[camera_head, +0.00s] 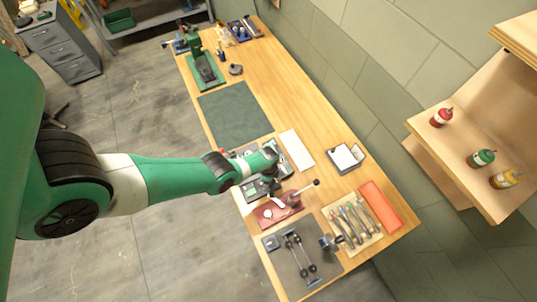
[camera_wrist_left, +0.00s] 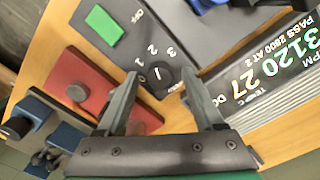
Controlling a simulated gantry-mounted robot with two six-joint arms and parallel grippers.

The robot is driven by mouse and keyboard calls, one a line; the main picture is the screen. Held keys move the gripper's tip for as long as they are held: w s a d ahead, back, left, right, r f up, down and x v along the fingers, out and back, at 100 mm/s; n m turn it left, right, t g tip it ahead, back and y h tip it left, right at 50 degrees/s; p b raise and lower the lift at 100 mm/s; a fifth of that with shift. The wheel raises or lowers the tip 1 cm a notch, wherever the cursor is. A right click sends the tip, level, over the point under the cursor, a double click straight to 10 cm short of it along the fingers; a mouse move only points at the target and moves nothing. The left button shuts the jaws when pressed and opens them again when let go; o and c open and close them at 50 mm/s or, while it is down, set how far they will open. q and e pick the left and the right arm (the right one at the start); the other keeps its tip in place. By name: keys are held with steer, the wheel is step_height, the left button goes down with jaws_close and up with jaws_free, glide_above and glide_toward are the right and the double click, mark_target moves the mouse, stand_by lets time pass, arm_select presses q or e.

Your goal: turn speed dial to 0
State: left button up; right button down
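The black round speed dial (camera_wrist_left: 165,82) sits on a dark grey panel (camera_wrist_left: 181,32) in the left wrist view. A short white mark shows on the dial, and the printed numbers 1, 2 and 3 and the word OFF lie beyond it. My left gripper (camera_wrist_left: 160,76) is open, with one finger on each side of the dial; whether they touch it I cannot tell. In the head view my left gripper (camera_head: 272,154) is over the equipment on the bench, and the dial cannot be made out there. My right gripper is not in view.
A lit display (camera_wrist_left: 262,75) reads 3120 beside the right finger. A green block (camera_wrist_left: 104,25) is on the panel. A red base (camera_wrist_left: 78,82) lies by the left finger. In the head view, wrenches (camera_head: 352,221) and a red tray (camera_head: 380,206) lie on the wooden bench (camera_head: 285,95).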

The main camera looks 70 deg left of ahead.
arm_select(q)
jaws_close()
steer(key=shift+n, duration=0.3)
steer(key=n, duration=0.9)
steer(key=shift+n, duration=0.4)
steer(key=n, duration=0.9)
steer(key=shift+n, duration=0.4)
